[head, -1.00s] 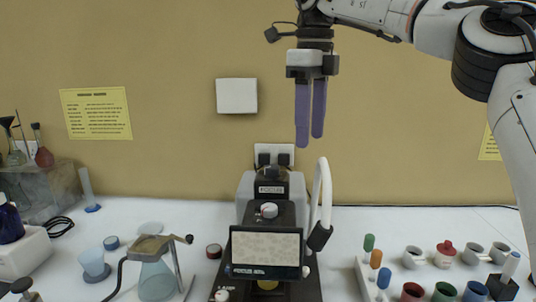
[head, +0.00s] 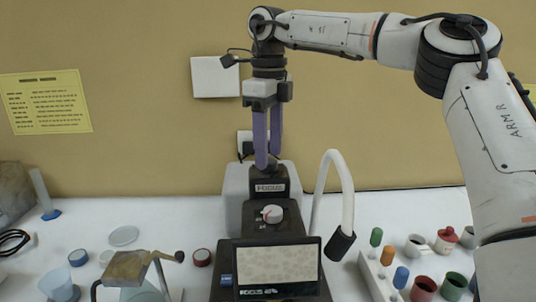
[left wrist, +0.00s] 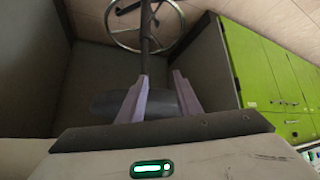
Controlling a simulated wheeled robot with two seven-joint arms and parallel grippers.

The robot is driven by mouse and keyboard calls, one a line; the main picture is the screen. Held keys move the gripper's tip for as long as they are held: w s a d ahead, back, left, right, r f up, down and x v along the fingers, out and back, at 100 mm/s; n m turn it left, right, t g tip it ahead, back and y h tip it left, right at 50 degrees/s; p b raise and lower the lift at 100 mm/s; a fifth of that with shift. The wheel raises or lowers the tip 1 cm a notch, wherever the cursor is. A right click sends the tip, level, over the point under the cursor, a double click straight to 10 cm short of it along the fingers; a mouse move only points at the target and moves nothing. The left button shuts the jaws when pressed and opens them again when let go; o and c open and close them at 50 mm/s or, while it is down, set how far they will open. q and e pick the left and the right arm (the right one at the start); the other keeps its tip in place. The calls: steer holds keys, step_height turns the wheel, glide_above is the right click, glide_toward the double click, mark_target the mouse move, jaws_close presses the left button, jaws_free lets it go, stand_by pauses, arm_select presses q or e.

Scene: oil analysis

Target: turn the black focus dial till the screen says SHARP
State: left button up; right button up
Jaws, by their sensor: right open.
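The black focus dial (head: 271,173) is a dark knob on top of the block labelled FOCUS (head: 270,188), at the back of the instrument. My right gripper (head: 268,161) points straight down, open, with its purple fingertips just at the dial's top. The fingers partly hide the dial, and I cannot tell whether they touch it. The screen (head: 278,270) at the front shows a pale speckled picture and a line starting FOCUS with a small, unclear percentage. My left gripper (left wrist: 160,76) shows in the left wrist view, fingers apart, with nothing seen held.
A curved white lamp arm (head: 333,185) stands close on the right. Colored vials and cups (head: 423,288) are at right.

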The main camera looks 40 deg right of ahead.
steer(key=shift+f, duration=0.85)
steer(key=c, duration=1)
steer(key=shift+r, duration=0.1)
steer(key=shift+c, duration=0.2)
steer(key=shift+m, duration=0.4)
steer(key=m, duration=0.4)
steer(key=shift+m, duration=0.3)
steer(key=m, duration=0.6)
steer(key=o, duration=1)
